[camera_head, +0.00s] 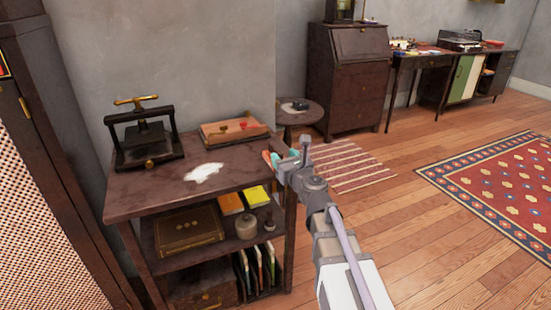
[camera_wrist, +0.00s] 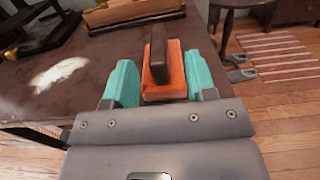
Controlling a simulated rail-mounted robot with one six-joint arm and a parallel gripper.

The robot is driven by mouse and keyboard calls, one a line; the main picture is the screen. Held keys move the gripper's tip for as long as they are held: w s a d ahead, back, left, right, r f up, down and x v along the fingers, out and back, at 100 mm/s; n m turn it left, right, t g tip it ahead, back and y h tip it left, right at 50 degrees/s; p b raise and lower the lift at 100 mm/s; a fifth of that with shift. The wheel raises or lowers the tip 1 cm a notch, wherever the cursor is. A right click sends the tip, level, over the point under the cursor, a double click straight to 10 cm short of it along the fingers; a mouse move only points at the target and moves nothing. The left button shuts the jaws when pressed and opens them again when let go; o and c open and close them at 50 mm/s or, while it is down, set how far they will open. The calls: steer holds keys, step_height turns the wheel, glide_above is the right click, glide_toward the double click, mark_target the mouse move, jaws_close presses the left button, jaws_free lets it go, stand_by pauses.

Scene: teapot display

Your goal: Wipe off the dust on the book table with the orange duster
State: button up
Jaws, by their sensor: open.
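The book table (camera_head: 140,190) is a dark wooden stand with lower shelves at the left in the head view. Its top also shows in the wrist view (camera_wrist: 70,102). A white patch of dust (camera_head: 203,172) lies on the top, left of my gripper; it is also in the wrist view (camera_wrist: 58,73). The orange duster (camera_wrist: 168,82) has a dark upright handle (camera_wrist: 158,52) and lies near the table's right edge. My gripper (camera_wrist: 161,78) is open, its teal fingers on either side of the duster. In the head view my gripper (camera_head: 282,158) hides most of the duster.
A black press (camera_head: 145,140) with a brass handle stands at the table's back left. A wooden tray (camera_head: 232,131) sits at the back right. Books and a jar (camera_head: 246,228) fill the shelf below. A small round table (camera_head: 299,115) and striped rug (camera_head: 345,166) lie beyond.

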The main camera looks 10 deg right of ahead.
mark_target(278, 150)
steer(key=x, duration=0.4)
steer(key=shift+w+a, duration=0.2)
steer(key=shift+s, duration=0.1)
jaws_close()
step_height(278, 150, up, 10)
steer(key=p, duration=1)
steer(key=shift+r, duration=0.2)
steer(key=shift+f, duration=0.15)
